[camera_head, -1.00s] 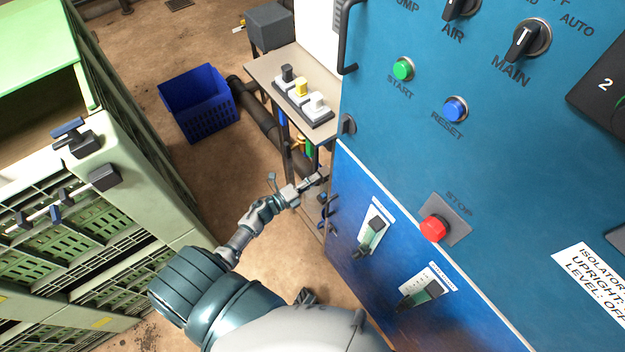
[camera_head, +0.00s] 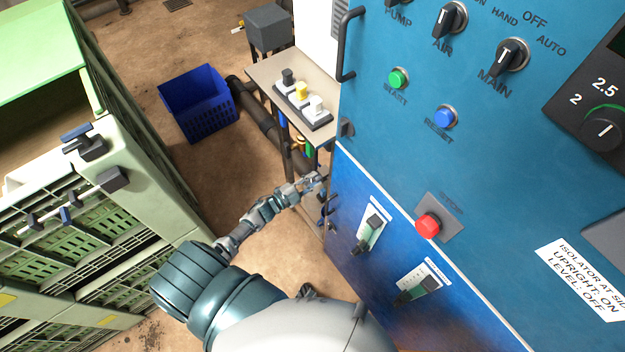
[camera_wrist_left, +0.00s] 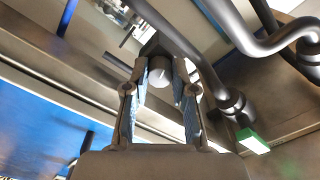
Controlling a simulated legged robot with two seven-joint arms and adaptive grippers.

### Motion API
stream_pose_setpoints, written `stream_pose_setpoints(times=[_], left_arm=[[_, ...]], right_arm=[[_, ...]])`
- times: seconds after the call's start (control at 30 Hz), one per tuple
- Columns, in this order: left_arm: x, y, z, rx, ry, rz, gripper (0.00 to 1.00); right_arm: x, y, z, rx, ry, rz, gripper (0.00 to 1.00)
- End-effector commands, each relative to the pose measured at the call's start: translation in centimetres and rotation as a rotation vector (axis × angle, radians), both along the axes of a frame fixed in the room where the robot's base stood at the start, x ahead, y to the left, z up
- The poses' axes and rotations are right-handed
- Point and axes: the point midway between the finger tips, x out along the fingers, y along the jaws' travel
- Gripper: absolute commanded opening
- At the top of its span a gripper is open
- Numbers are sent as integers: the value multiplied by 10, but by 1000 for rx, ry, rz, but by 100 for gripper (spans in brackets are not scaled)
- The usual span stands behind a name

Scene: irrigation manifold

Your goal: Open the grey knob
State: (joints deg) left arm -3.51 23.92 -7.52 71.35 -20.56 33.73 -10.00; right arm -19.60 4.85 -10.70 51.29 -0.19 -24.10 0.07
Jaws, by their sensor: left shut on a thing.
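My left gripper (camera_head: 314,182) reaches in beside the lower left edge of the blue cabinet, below the small shelf table. In the left wrist view, its two fingers (camera_wrist_left: 160,78) stand on either side of a short, round grey knob (camera_wrist_left: 160,71) and are shut on it. The knob has a pale round end face and a dark body behind it. In the head view the knob is too small and covered to make out. My right gripper is not in view.
The blue cabinet (camera_head: 440,170) with its switches stands close on the right. Dark pipes (camera_wrist_left: 235,30) run close to my fingers. Green crates (camera_head: 120,190) stand left; a blue bin (camera_head: 200,105) is behind.

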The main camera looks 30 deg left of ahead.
Motion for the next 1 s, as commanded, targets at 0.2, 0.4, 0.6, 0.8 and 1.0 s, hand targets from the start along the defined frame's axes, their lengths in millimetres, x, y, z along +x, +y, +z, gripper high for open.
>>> stream_pose_setpoints(times=[0.2, 0.4, 0.6, 0.8, 1.0], left_arm=[[0, 4, -3, -66, 37, 9, 0], [-1, 4, -4, -89, 48, 9, 0], [-1, 4, -4, -93, 50, 9, 0], [-2, 4, -5, -92, 51, 8, 30], [-1, 1, -3, -93, 47, 5, 51]], right_arm=[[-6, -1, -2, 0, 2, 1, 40], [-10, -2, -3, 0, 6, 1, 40], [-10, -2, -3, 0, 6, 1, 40], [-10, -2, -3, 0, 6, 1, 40], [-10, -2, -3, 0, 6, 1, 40]])
